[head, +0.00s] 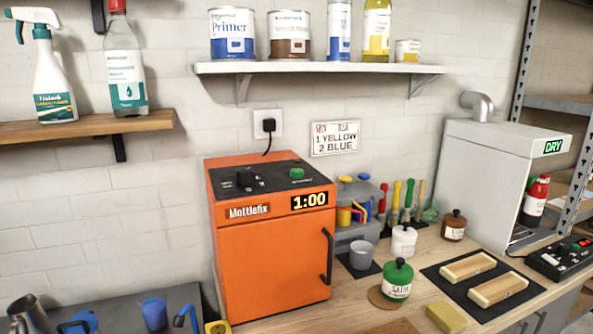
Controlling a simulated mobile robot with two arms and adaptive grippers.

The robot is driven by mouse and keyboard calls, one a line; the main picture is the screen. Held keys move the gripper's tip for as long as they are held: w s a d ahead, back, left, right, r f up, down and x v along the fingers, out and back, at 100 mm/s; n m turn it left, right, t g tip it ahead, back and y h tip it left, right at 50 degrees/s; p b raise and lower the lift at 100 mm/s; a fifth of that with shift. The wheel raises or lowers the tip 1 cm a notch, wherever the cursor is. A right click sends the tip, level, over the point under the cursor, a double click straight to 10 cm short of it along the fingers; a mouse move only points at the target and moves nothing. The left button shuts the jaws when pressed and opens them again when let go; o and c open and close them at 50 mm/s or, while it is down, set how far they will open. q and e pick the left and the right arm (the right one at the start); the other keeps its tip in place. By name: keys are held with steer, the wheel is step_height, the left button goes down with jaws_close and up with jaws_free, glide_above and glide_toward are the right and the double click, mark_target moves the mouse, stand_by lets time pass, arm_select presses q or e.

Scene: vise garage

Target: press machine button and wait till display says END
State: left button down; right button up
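An orange machine (270,263) labelled Mottlefix stands at the left end of the wooden workbench, its front door shut. The display (310,200) on its front reads 1:00. A green button (297,173) sits on its black top panel, with a black knob (244,178) to the left of it. A black handle (327,257) is at the right side of the door. Neither of my grippers shows in the head view.
A grey machine (490,165) with a green DRY display stands at right, near a black control box (562,257). Jars, a grey cup (361,256) and two wooden blocks on a dark mat (440,286) crowd the bench. A shelf (320,68) hangs above the orange machine.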

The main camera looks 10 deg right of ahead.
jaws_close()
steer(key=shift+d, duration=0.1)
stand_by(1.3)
